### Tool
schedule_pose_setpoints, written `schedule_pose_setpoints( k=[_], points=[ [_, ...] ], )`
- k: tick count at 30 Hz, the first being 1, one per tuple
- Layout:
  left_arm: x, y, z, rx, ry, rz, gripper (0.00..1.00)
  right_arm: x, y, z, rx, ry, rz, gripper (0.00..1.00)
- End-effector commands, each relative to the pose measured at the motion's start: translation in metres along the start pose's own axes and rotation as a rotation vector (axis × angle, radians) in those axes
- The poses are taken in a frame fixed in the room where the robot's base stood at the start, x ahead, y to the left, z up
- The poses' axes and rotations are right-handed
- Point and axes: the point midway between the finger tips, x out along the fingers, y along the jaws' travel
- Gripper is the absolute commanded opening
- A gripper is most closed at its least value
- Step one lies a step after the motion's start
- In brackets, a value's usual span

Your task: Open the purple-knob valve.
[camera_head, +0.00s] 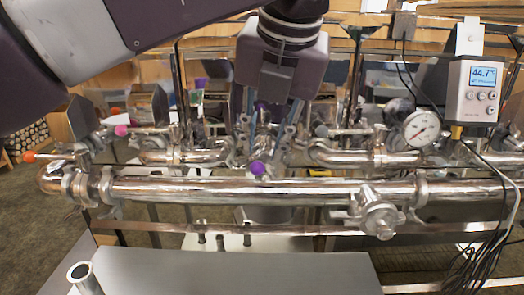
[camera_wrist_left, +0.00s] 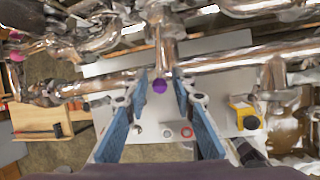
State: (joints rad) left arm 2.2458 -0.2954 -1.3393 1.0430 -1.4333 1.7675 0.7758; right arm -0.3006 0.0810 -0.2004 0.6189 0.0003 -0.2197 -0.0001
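The purple knob (camera_head: 257,168) sits at the front of the steel pipework in the head view, near the middle of the long pipe. In the left wrist view the purple knob (camera_wrist_left: 160,86) shows between the two blue-padded fingertips, with a gap on each side. My left gripper (camera_head: 266,148) is open, with its fingers pointing down just above and behind the knob in the head view. The left gripper (camera_wrist_left: 160,92) holds nothing; I cannot tell how far its tips are from the knob in depth. The valve's handle is mostly hidden. My right gripper is not in view.
The long horizontal pipe (camera_head: 220,190) crosses the front. A pink knob (camera_head: 121,130) and an orange knob (camera_head: 29,157) stand on the left. A pressure gauge (camera_head: 421,128) and a digital display box (camera_head: 477,91) with hanging cables are on the right.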

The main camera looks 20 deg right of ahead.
Motion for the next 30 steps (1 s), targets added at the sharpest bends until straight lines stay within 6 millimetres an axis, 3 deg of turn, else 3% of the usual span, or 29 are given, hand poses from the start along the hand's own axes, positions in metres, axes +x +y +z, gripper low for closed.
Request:
schedule_pose_setpoints(
  k=[2,16,21,30],
  points=[
    [-0.021,-0.001,0.0,-0.002,-0.004,0.0,0.24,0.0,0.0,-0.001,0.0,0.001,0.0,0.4],
    [-0.061,-0.043,-0.082,0.002,-0.001,0.002,0.24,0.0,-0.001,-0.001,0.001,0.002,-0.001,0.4],
    [-0.068,-0.05,-0.095,0.0,0.001,0.001,0.24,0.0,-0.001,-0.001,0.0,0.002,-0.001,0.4],
    [-0.069,-0.051,-0.097,-0.001,0.001,0.0,0.24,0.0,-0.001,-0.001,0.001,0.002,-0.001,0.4]
  ],
)
